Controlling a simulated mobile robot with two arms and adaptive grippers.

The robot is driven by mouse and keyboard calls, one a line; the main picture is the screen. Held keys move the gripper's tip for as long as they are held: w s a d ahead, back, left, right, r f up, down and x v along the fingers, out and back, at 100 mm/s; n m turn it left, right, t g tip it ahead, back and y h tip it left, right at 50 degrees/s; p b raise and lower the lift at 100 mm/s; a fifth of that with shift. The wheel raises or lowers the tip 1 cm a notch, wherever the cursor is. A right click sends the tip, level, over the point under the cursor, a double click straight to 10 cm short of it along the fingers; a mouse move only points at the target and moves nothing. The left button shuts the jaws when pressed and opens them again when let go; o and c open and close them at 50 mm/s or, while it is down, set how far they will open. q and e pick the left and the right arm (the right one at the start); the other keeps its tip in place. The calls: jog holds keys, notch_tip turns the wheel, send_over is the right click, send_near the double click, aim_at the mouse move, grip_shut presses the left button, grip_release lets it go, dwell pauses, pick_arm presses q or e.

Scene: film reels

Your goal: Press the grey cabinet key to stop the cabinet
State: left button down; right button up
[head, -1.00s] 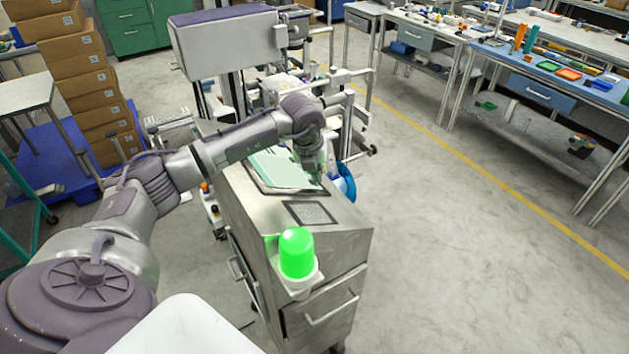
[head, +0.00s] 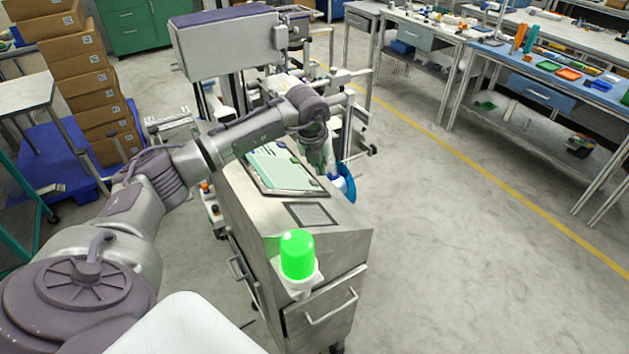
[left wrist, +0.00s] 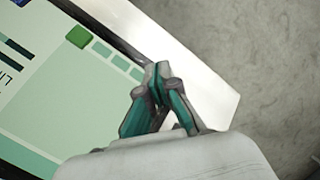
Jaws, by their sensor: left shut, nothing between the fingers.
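The metal cabinet (head: 340,240) stands in the middle of the head view, with a pale green screen panel (head: 280,168) on its sloping top. The panel also shows in the left wrist view (left wrist: 85,110), with a green square key (left wrist: 78,37) and a row of pale green boxes (left wrist: 103,50) along its edge. I cannot make out a grey key. My left gripper (head: 330,170) is by the panel's right edge. Its closed fingertips (left wrist: 157,68) show in the left wrist view over the panel's edge; contact cannot be told. My right gripper is not in view.
A lamp (head: 298,255) on the cabinet's near side glows green. A blue round object (head: 346,182) is behind the cabinet's right side. Stacked cardboard boxes (head: 95,85) stand at left and workbenches (head: 545,80) at right. The floor right of the cabinet is clear.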

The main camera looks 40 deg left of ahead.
pick_arm(q)
jog(key=r, duration=0.1)
jog(key=w+r+p, duration=0.1)
jog(key=w+d+r, duration=0.1)
jog(key=shift+r+p, duration=0.3)
jog(key=shift+r, duration=0.1)
jog(key=shift+a, duration=0.1)
dwell(0.4)
